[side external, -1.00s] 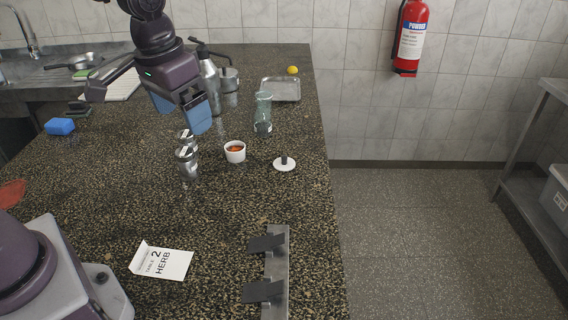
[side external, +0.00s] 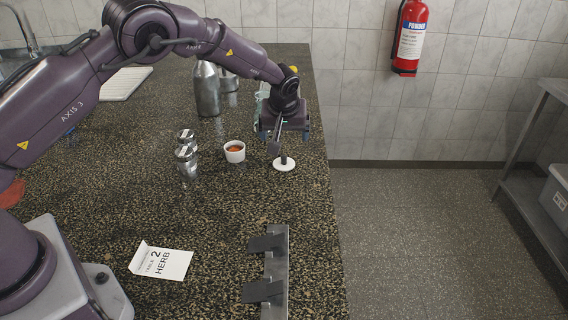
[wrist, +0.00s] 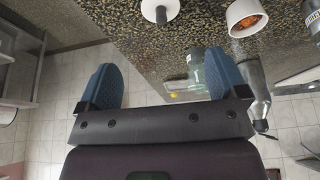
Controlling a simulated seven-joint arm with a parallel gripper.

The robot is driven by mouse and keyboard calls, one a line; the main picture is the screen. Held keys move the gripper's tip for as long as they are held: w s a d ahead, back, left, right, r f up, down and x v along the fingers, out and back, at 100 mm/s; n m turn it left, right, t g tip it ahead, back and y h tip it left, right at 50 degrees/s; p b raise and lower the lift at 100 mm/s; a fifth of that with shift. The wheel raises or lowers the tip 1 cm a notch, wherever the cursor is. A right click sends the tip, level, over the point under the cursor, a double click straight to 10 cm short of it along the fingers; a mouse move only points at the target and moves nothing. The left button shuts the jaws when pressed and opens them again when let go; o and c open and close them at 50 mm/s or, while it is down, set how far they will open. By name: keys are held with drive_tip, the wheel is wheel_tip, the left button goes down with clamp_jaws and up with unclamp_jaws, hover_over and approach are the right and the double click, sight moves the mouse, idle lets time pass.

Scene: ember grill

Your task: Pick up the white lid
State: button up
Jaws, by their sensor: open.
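The white lid (side external: 284,165) is a small round disc with a dark knob, lying flat on the speckled counter near its right edge. It also shows at the top of the wrist view (wrist: 158,8). My gripper (side external: 284,140) is just above and behind the lid in the side view. In the wrist view its two blue fingers (wrist: 163,82) are spread wide with nothing between them. The lid lies apart from the fingers.
A white ramekin (side external: 235,153) with red contents stands left of the lid, with metal-topped shakers (side external: 187,160) beyond it. A glass bottle (wrist: 207,70) is close to one finger. A metal rack (side external: 276,275) and a "HERB" card (side external: 161,261) lie nearer.

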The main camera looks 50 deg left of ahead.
sight(284, 157)
drive_tip(key=x, duration=1.2)
drive_tip(key=shift+a, duration=0.15)
drive_tip(key=c, duration=0.9)
